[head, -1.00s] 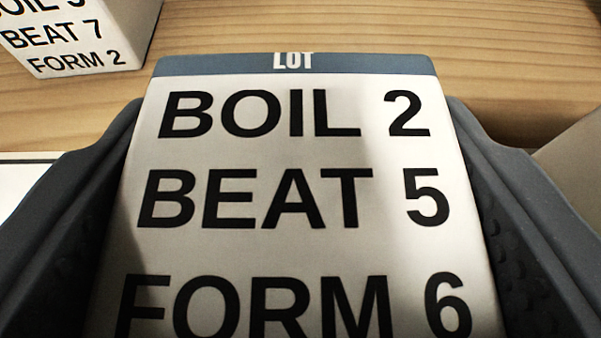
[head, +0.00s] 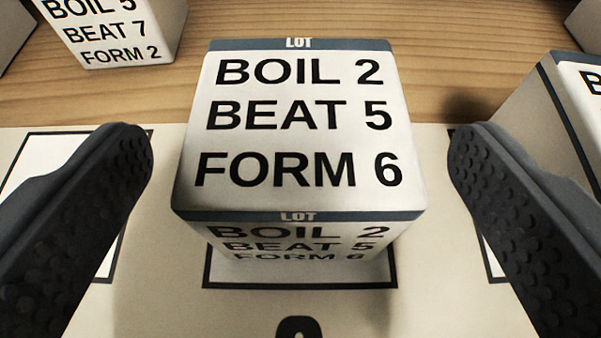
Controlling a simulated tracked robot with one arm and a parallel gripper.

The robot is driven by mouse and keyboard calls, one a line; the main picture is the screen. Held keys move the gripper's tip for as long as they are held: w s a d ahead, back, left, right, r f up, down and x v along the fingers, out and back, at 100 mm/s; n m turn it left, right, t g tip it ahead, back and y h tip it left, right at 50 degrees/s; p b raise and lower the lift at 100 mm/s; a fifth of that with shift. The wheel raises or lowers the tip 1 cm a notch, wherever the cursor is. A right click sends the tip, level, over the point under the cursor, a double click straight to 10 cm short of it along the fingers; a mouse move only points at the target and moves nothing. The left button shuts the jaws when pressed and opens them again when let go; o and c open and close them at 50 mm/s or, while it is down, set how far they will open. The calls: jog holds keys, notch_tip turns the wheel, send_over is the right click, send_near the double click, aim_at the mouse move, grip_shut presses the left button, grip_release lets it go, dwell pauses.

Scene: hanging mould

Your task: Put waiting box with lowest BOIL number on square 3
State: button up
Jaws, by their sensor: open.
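A white box with blue edge bands (head: 300,130) reads BOIL 2, BEAT 5, FORM 6. It stands upright on a black-outlined square (head: 300,284) on the pale mat. Only the rounded top of the square's dark number (head: 299,327) shows, so I cannot read it for sure. My gripper (head: 298,165) is open, with one dark finger on each side of the box and clear gaps between. Another white box (head: 112,30) at the upper left reads BEAT 7, FORM 2; its BOIL line is cut by the frame edge and looks like 5.
A further box (head: 565,120) stands close by at the right, beyond my right finger, its text mostly cut off. Empty-looking outlined square (head: 35,165) lies at the left. Parts of other boxes show in both upper corners. Bare wood (head: 440,50) lies behind the box.

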jog(key=v, duration=0.7)
jog(key=shift+s+p, duration=0.35)
jog(key=shift+p, duration=0.05)
jog(key=shift+r, duration=0.15)
jog(key=w+a+r+t+h, duration=0.1)
jog(key=w+a+r+h, duration=0.1)
jog(key=r, duration=1.2)
jog(key=w+a+r+t+h, duration=0.1)
jog(key=w+a+r+h, duration=0.15)
jog(key=r, duration=1.25)
jog(key=s+a+r+y, duration=0.2)
jog(key=s+a+r, duration=0.5)
jog(key=r, duration=0.5)
jog(key=s+a+r+y, duration=0.2)
jog(key=s+a+r, duration=0.6)
jog(key=r, duration=0.4)
jog(key=shift+s, duration=0.3)
